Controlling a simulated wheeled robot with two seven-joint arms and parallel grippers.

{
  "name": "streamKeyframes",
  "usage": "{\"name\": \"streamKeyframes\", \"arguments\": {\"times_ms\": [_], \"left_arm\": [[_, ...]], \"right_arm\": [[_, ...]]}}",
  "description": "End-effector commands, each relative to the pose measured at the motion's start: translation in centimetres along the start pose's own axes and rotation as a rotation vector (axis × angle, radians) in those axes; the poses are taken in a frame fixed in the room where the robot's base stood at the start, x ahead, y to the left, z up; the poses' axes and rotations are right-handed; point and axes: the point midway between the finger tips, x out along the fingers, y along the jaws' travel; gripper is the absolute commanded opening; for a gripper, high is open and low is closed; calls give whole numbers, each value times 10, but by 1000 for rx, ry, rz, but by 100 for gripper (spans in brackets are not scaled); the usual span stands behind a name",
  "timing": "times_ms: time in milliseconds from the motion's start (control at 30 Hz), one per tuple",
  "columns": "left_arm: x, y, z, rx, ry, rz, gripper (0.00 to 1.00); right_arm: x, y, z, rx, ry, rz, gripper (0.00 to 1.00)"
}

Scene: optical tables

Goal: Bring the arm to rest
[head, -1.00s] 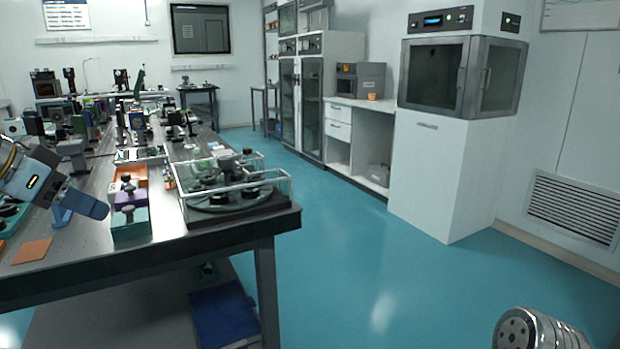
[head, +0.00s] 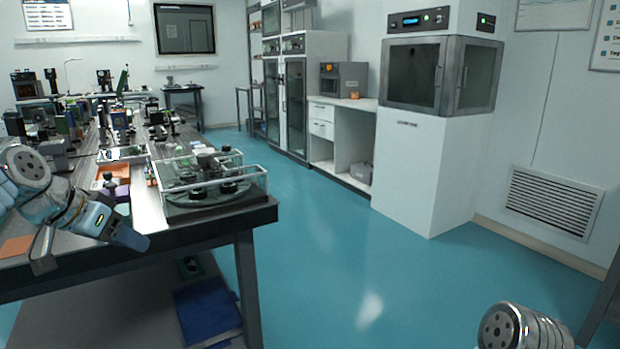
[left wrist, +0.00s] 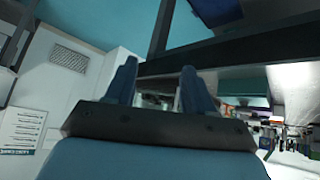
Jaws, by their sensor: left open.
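A silver end of my other arm shows at the bottom right of the head view; the right gripper itself is out of view.
A clear-walled tray with a round device (head: 208,184) stands at the table's near right corner. Small bins (head: 115,190) and several optical mounts fill the table. A blue box (head: 207,312) lies below. The teal floor (head: 330,270) is clear up to the white cabinet (head: 425,175).

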Motion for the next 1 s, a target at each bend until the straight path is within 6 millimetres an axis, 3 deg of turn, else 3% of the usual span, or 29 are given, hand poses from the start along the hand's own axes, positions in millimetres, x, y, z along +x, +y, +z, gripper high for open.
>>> {"name": "streamKeyframes", "arguments": {"times_ms": [167,267,400,467,600,700,800,900,1000], "left_arm": [[88,2,20,-68,-74,12,54],[153,10,45,-123,-129,17,54],[245,31,100,-205,-212,25,54],[279,44,128,-238,-247,28,54],[344,83,205,-317,-327,38,54],[376,118,266,-373,-386,49,54],[393,156,328,-431,-442,62,54],[396,191,380,-486,-490,76,54],[391,219,417,-530,-524,88,54]], "right_arm": [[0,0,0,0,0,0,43],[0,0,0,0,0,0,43],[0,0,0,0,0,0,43],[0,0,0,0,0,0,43],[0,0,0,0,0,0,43],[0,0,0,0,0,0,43],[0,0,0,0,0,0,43],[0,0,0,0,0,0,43],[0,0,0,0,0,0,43]]}}
